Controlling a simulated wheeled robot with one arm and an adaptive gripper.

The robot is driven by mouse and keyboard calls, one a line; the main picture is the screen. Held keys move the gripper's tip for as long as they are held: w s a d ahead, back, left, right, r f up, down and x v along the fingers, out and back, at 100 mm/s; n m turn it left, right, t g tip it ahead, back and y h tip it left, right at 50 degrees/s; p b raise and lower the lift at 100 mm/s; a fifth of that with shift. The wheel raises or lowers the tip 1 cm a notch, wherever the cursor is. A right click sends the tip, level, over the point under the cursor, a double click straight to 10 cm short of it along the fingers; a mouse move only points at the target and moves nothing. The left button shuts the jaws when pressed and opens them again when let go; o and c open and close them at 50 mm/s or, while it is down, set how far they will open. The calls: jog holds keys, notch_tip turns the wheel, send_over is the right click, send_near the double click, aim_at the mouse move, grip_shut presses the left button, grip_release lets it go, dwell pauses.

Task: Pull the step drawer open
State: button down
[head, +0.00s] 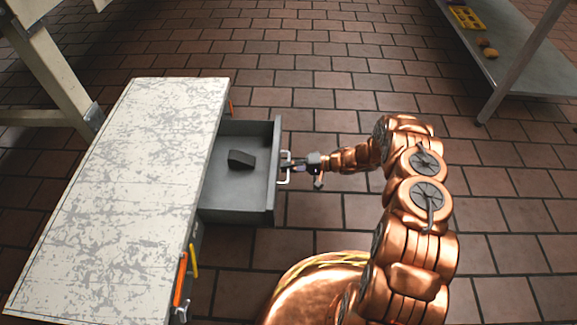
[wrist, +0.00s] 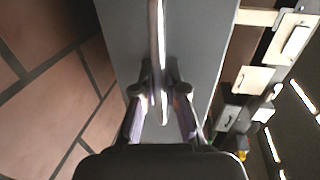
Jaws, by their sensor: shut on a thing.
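The step drawer (head: 228,206) is a grey box drawer that stands well out from the right side of a low cabinet with a scuffed white top (head: 125,200). A dark block (head: 241,159) lies inside the drawer. A pale bar handle (head: 284,171) is on the drawer's front panel. My gripper (head: 290,163) is shut on the handle. In the wrist view, my gripper (wrist: 161,95) has its two fingers on either side of the bright handle bar (wrist: 158,50), with the grey drawer front (wrist: 205,45) behind it.
Orange and yellow handles (head: 187,275) stick out near the cabinet's front right corner. A metal table (head: 515,60) with a yellow tray and small food items stands at the upper right. A cream table leg (head: 50,65) is at the upper left.

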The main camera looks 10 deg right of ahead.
jog(key=c, duration=1.2)
grip_release()
jog(key=v, duration=1.2)
